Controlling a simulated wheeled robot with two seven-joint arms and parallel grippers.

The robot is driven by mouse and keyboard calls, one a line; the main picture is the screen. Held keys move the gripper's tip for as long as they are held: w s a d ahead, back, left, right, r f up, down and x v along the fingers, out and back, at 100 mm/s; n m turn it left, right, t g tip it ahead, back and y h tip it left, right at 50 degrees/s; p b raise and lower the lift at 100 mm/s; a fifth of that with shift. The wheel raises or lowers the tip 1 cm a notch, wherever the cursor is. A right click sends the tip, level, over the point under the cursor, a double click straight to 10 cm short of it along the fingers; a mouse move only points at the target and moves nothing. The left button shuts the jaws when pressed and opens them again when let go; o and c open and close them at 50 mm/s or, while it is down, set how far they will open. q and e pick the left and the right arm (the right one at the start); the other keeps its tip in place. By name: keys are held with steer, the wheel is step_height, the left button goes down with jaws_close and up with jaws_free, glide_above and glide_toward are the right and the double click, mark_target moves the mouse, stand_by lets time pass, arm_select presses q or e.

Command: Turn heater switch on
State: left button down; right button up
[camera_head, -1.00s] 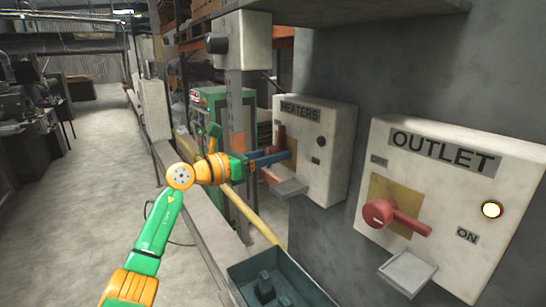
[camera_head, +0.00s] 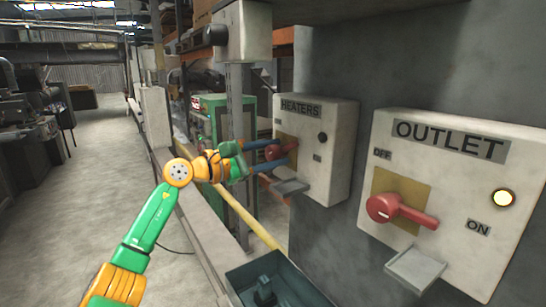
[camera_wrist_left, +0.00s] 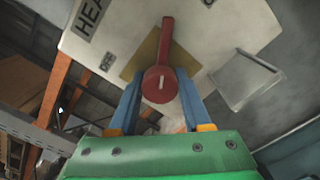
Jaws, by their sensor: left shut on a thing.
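The heater box (camera_head: 335,165), labelled HEATERS, is a pale wall box right of centre in the head view. Its red switch (camera_head: 283,150) has a round knob and a lever turned sideways, towards the right of the box. The switch also shows in the left wrist view (camera_wrist_left: 161,82). My left gripper (camera_head: 277,155) comes from the left, its blue fingers on both sides of the red knob, shut on it. The fingers partly hide the switch in the head view. The round lamp (camera_head: 322,137) on this box looks dark. My right gripper is out of view.
An OUTLET box (camera_head: 450,195) with a red lever (camera_head: 400,212) and a lit lamp (camera_head: 502,198) is at the right. A small shelf (camera_head: 290,187) juts out below the heater switch. A blue-grey bin (camera_head: 300,285) lies below. The floor at left is open.

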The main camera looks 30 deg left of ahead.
mark_target(267, 156)
arm_select(q)
steer(key=m, duration=0.6)
steer(key=shift+r+b, duration=0.1)
steer(key=shift+b, duration=0.3)
steer(key=shift+m, duration=0.3)
steer(key=shift+c, duration=1.7)
jaws_free()
steer(key=b+v, duration=0.1)
steer(key=v, duration=0.1)
steer(key=b+v, duration=0.3)
steer(key=v, duration=0.1)
steer(key=shift+s+a+f, duration=0.15)
steer(key=shift+s+f, duration=0.05)
steer(key=shift+f, duration=0.1)
steer(key=shift+s+a+r, duration=0.1)
steer(key=shift+s+r, duration=0.15)
steer(key=shift+s, duration=0.15)
steer(key=shift+w, duration=0.1)
